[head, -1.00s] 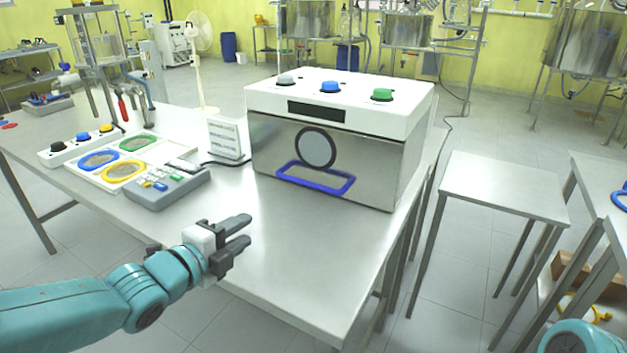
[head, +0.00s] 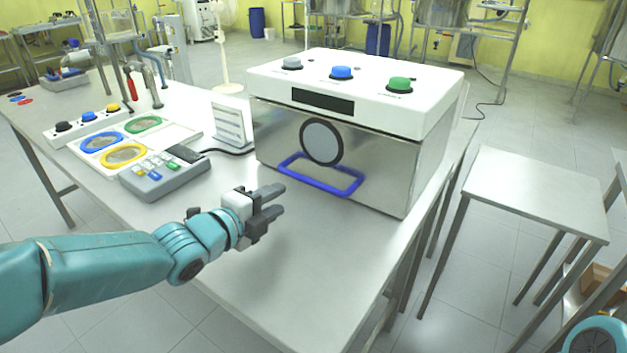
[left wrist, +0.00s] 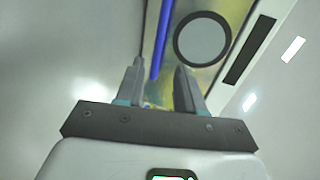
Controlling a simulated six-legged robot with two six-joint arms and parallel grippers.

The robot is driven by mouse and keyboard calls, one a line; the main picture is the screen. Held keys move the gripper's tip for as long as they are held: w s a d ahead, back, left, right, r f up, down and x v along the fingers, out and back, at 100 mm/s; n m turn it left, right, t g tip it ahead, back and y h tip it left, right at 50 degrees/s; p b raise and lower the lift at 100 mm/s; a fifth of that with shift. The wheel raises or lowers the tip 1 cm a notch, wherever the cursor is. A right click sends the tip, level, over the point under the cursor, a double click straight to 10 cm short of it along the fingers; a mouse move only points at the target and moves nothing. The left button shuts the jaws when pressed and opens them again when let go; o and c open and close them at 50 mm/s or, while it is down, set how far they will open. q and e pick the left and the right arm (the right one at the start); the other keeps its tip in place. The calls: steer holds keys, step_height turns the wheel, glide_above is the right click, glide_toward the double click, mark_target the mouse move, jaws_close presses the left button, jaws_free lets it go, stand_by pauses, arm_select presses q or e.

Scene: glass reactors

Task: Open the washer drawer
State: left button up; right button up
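The washer (head: 350,125) is a white-topped box with a brushed metal front. It stands on the metal table. A blue loop handle (head: 335,190) sticks out low on its front, below a round grey window (head: 321,142). The drawer looks shut. My left gripper (head: 277,212) is over the table, a little left of and in front of the handle, and not touching it. Its fingers are apart with nothing between them. In the left wrist view the handle (left wrist: 160,45) runs beyond the open fingers (left wrist: 160,85). My right gripper is out of view.
Grey, blue and green buttons (head: 399,84) sit on the washer top. A keypad (head: 165,175), a white display panel (head: 233,124) and a tray with coloured rings (head: 123,155) lie to the left. The table front is clear. A smaller table (head: 535,190) stands at the right.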

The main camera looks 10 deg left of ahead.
mark_target(309, 183)
arm_select(q)
steer(key=x, duration=1.3)
steer(key=shift+p, duration=0.35)
jaws_close()
